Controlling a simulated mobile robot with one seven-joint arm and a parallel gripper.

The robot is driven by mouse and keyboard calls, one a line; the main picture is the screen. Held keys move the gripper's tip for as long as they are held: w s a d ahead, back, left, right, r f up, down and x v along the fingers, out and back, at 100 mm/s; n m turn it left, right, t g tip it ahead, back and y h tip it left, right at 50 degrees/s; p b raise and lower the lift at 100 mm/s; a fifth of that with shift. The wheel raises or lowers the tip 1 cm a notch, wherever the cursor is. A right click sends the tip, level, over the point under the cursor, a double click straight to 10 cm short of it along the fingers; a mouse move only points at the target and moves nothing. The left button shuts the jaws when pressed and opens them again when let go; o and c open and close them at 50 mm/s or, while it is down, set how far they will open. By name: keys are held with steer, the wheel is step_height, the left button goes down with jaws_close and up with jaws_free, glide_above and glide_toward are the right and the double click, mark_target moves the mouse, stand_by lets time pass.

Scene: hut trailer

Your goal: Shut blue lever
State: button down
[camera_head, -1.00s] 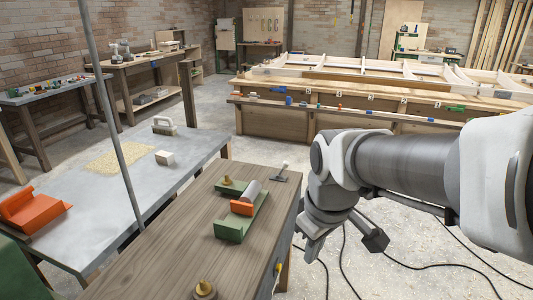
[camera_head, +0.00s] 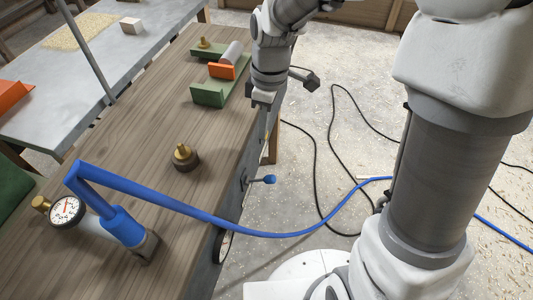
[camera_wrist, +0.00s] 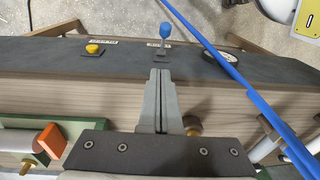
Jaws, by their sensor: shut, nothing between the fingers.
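The blue lever (camera_head: 268,180) has a round blue knob on a thin metal stem and sticks out from the dark front side of the wooden workbench (camera_head: 140,100). In the wrist view the lever (camera_wrist: 166,31) points away from the panel, just beyond my fingertips. My gripper (camera_head: 263,140) hangs by the bench's front edge, above and farther along the bench than the lever. In the wrist view my gripper (camera_wrist: 160,72) has its fingers together with nothing between them, apart from the lever.
A yellow button (camera_wrist: 94,49) and a round dial (camera_wrist: 219,61) flank the lever. A green clamp (camera_head: 208,95) and brass fitting (camera_head: 184,157) are on the bench.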

steer(key=shift+f, duration=0.1)
steer(key=b, duration=0.4)
glide_above(266, 176)
steer(key=w+a, duration=0.1)
steer(key=w, duration=0.1)
step_height(266, 176, down, 11)
steer(key=shift+s+d+f+b, duration=0.4)
steer(key=shift+s+f+b, duration=0.1)
steer(key=shift+s+f, duration=0.15)
steer(key=shift+s+d+f, duration=0.2)
steer(key=shift+d+f, duration=0.05)
steer(key=shift+f, duration=0.15)
